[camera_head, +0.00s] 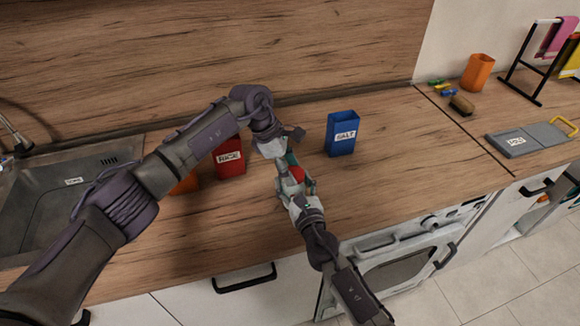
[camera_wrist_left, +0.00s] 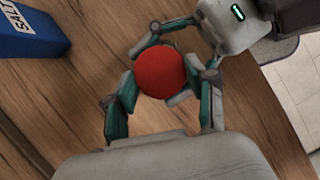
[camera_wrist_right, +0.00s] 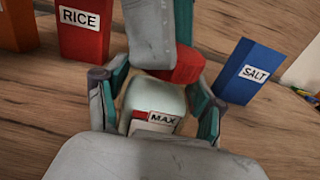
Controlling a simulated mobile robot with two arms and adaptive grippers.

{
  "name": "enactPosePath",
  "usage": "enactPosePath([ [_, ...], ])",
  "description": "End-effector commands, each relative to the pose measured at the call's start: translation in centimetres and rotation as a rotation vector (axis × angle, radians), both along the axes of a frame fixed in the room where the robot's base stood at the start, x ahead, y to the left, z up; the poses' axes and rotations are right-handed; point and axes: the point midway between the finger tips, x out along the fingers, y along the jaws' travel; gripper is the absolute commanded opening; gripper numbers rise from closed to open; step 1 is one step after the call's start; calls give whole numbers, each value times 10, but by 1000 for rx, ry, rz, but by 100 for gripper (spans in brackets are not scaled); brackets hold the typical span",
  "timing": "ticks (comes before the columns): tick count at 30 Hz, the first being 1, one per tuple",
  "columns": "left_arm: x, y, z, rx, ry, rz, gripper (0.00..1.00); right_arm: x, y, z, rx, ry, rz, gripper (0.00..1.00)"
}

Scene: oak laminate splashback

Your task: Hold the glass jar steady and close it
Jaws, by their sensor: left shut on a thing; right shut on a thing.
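The glass jar (camera_wrist_right: 153,104) shows in the right wrist view as a pale, upright body with a "MAX" label. My right gripper (camera_wrist_right: 155,118) is shut on its sides. The round red lid (camera_wrist_left: 160,74) shows from above in the left wrist view, between the fingers of my left gripper (camera_wrist_left: 166,88), which is shut on it. In the head view the lid (camera_head: 297,174) is at the jar's top, between both grippers. A left finger covers part of the lid in the right wrist view. I cannot tell whether the lid is fully seated or just resting there.
A blue salt box (camera_head: 341,137) stands behind and right of the jar. A red rice box (camera_head: 230,158) and an orange box (camera_head: 186,183) stand to the left, beside the sink (camera_head: 62,190).

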Motion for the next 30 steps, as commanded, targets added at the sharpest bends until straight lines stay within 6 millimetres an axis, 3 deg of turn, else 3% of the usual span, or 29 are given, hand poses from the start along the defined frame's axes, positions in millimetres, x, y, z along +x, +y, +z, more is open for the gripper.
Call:
enactPosePath([
  [12,4,-2,0,5,5,-487,38,0,0,0,-1,0,0,0],
  [24,4,-2,1,-1,0,-556,38,0,0,0,0,0,0,0],
  [25,4,-2,1,-1,0,-556,58,0,0,0,1,0,0,0],
  [30,4,-2,1,-1,0,-555,81,0,0,0,1,0,0,0],
])
